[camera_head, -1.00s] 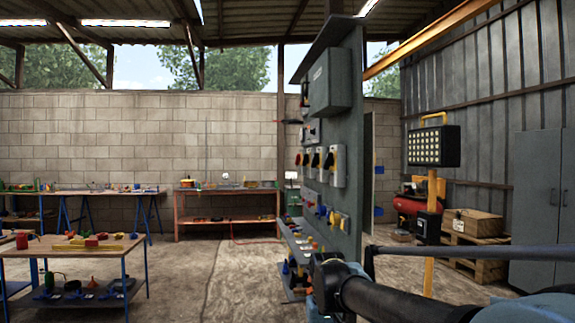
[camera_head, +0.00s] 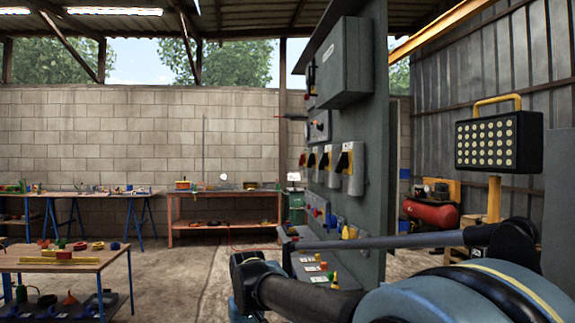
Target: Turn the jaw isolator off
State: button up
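Several grey isolator boxes with dark and yellow handles stand in a row on the side of a tall grey panel (camera_head: 374,140), right of the middle. The nearest isolator (camera_head: 352,170) has a yellow part beside its dark handle. I cannot read any labels, so I cannot tell which one is the jaw isolator, nor the handles' settings. My arm reaches in from the lower right, in front of the panel's lower part. My gripper's fingers cannot be made out.
A large grey box (camera_head: 344,62) sits high on the panel. Low on it are small coloured controls and a sloped shelf. A work lamp (camera_head: 498,142) stands right. A wooden table (camera_head: 60,262) is lower left, benches line the back wall, and the floor (camera_head: 180,275) between is clear.

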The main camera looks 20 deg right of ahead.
aim_at(311, 160)
jog(key=z, duration=0.1)
jog(key=i, duration=1.5)
jog(key=z, duration=0.25)
